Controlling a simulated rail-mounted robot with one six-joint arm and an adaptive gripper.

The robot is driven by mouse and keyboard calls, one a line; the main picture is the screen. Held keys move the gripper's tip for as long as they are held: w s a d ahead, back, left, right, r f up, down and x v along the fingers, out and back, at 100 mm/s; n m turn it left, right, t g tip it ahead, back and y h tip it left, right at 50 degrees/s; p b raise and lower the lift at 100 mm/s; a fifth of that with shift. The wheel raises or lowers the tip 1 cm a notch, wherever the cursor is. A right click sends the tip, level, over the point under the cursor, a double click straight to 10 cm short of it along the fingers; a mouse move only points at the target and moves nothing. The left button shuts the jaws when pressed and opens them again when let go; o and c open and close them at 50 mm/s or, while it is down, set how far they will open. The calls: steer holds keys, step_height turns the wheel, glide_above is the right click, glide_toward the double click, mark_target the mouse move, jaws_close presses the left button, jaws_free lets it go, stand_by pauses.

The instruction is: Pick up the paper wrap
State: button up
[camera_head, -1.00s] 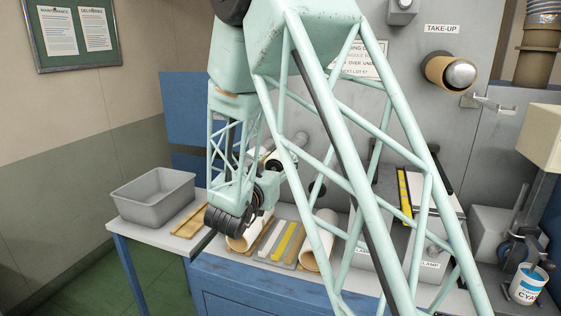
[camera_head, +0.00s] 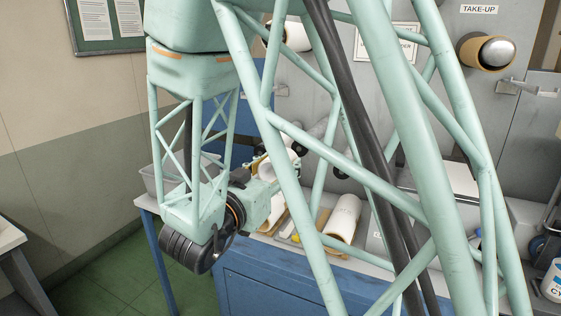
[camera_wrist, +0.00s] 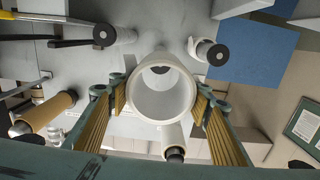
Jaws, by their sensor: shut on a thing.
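In the wrist view a white hollow roll, which I take for the paper wrap (camera_wrist: 160,107), sits between the fingers with its open end toward the camera. My gripper (camera_wrist: 160,95) is shut on it, with one ribbed finger on each side. In the head view my gripper (camera_head: 275,168) is above the bench beside the wall, partly hidden by my arm's lattice.
Another white roll (camera_head: 345,217) lies on the blue-sided bench (camera_head: 255,290). A grey bin (camera_head: 158,182) is mostly hidden behind my arm. The take-up spindle (camera_head: 488,50) carries a brown core. Several spindles stick out near the gripper, one black-tipped (camera_wrist: 215,54).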

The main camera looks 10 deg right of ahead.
mark_target(273, 169)
steer(key=shift+v, duration=1.7)
